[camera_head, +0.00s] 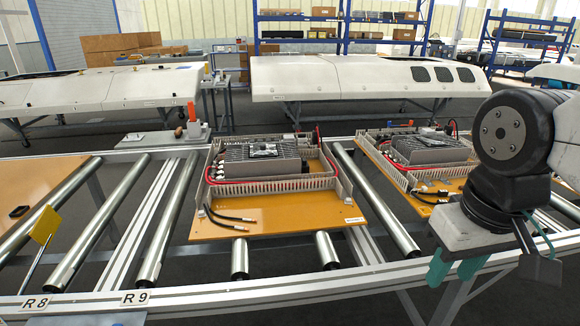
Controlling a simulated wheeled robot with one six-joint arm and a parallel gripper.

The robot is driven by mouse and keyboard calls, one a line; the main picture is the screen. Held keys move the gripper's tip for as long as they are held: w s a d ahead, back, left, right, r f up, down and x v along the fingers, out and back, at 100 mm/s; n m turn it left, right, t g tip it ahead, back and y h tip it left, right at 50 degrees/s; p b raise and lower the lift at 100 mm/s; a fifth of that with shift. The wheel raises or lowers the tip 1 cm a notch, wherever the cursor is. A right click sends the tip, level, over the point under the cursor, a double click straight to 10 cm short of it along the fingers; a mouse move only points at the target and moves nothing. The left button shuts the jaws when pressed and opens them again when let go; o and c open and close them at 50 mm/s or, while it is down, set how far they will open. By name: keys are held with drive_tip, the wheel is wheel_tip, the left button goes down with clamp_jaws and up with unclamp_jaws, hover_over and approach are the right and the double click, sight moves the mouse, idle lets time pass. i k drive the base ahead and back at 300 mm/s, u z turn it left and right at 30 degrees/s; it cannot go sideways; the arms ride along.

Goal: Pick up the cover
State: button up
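No loose cover can be made out for certain. An orange mounting plate (285,220) lies on the roller conveyor in the middle. Grey slotted wiring ducts (270,186) run along its edges and across it, around a grey finned electrical unit (262,160). Red and black cables show by the ducts. A second similar plate (425,181) lies to the right, partly hidden by my arm. My gripper (456,268) hangs at the lower right, in front of the second plate. Its two teal fingers are apart, with nothing seen between them.
The conveyor's metal rollers (165,222) and front rail (200,300) cross the foreground. A yellow flag (45,225) stands at the left by an orange board (35,192). Grey tooling with an orange handle (191,118) stands behind. Large white panels (365,78) and blue shelving are farther back.

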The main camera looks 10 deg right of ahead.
sight(306, 167)
drive_tip(key=i, duration=0.85)
